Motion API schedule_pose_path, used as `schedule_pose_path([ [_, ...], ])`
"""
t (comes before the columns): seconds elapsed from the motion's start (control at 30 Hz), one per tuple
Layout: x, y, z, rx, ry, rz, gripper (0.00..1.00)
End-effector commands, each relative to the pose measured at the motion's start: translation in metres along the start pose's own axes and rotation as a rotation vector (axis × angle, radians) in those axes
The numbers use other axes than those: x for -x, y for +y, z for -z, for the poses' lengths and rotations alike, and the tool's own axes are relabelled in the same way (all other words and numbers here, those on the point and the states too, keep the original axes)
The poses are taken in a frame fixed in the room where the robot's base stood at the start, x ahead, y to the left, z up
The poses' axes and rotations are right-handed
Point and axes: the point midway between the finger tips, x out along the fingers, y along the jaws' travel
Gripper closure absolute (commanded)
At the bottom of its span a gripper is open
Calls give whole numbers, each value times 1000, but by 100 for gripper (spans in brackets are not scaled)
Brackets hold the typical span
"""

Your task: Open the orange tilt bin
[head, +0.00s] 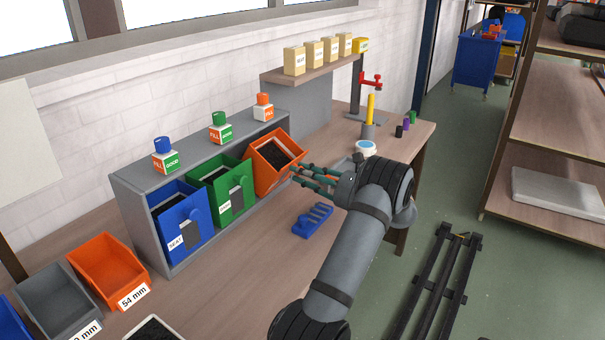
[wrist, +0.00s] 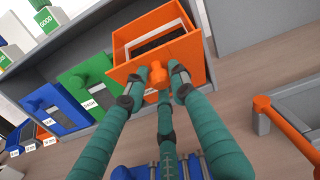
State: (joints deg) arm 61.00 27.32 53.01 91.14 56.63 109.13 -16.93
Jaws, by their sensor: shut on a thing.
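The orange tilt bin (head: 272,162) is the rightmost bin in the grey cabinet and is tilted outward, its open top showing dark contents. It also shows in the wrist view (wrist: 192,58), with its front panel leaning toward me. My gripper (head: 300,178) is at the bin's front. In the wrist view my green fingers (wrist: 159,82) close around the orange knob (wrist: 158,75) on the bin's front. The fingertips partly cover the knob.
A blue holder (head: 312,220) lies on the table below my gripper. Small bottles, including an orange-capped one (head: 263,107), stand on the cabinet top.

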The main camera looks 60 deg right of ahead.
Motion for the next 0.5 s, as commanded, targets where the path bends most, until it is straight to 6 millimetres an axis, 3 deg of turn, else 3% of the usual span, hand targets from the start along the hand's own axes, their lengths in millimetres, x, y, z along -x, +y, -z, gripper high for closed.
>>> schedule_pose_path([
  [0.03,-2,7,9,-2,18,-18,100],
  [0.17,-3,8,9,-2,18,-19,100],
  [0.2,-3,8,9,-2,18,-19,74],
  [0.5,-2,5,6,3,14,-13,59],
])
